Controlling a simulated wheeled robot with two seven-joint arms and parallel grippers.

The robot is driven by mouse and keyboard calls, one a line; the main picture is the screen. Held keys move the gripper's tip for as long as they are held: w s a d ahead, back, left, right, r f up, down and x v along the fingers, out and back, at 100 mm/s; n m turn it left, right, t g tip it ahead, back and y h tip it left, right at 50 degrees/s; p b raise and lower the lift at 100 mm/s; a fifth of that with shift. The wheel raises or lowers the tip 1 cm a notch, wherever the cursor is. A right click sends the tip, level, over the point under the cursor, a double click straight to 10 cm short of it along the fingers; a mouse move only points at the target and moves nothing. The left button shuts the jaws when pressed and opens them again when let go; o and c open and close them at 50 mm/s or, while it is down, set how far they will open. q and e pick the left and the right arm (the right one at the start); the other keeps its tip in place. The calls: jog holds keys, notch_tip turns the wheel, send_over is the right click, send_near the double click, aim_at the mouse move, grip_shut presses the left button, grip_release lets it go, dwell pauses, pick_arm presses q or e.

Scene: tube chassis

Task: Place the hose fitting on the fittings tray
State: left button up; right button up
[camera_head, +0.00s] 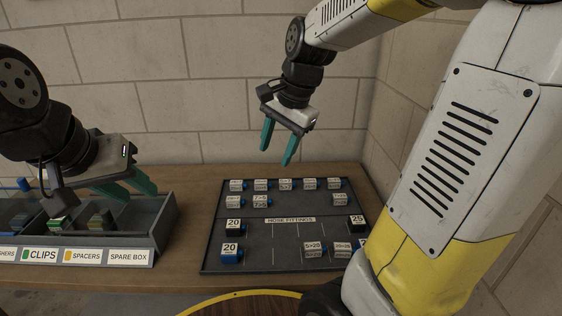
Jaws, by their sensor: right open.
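The dark fittings tray (215,262), labelled HOSE FITTINGS, lies on the bench. Several white-labelled fittings with blue or black parts stand on it, including a 20 fitting (231,252) at front left and a black 25 fitting (357,222) at the right. Which fitting the task means I cannot tell. My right gripper (275,157) is open and empty, above the tray's back edge, fingers pointing down. My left gripper (143,196) is over the right part of the grey parts bin, left of the tray; its teal fingers show, but their closure is unclear.
The grey parts bin (165,226) has labels for CLIPS, SPACERS and SPARE BOX, with green and dark pieces inside. A block wall (200,60) stands behind the bench (195,215) and another at the right. A round wooden top with a yellow rim (235,296) is in front.

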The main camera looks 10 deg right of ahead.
jog(key=s+r+n+t, duration=0.2)
jog(key=s+n+t, duration=0.1)
jog(key=s+n, duration=0.7)
jog(key=shift+s+d, duration=0.4)
jog(key=shift+s, duration=0.9)
